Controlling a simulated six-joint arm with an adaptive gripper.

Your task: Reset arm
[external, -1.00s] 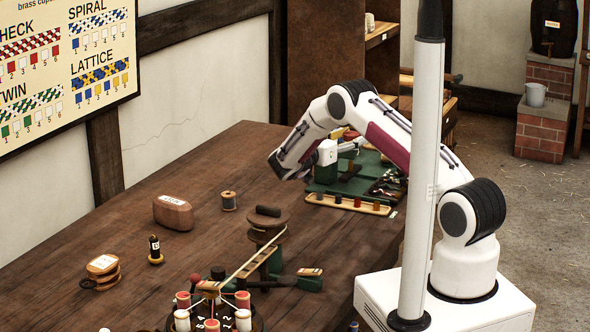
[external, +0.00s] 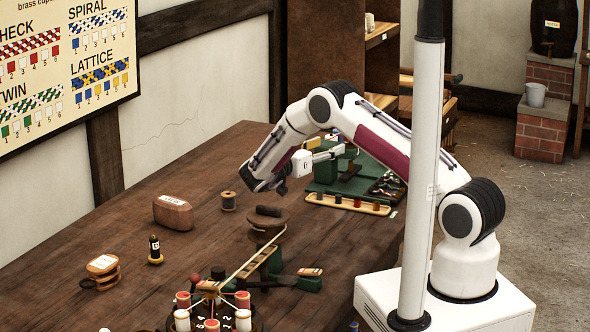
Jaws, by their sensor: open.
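My gripper (external: 262,183) hangs above the wooden table (external: 130,218), over the area between the thread spool and the green mat. It looks empty, and it is open, though its fingers are small and dark in this view. My arm reaches leftward from its white base at the right side of the table. The brown round-topped winder (external: 267,222) stands below and near my gripper, apart from it.
A thread spool (external: 228,201) and a wooden box (external: 173,212) stand left of my gripper. A round braiding stand (external: 212,318) with several red and white bobbins is at the front. A tray of small spools (external: 347,204) lies right.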

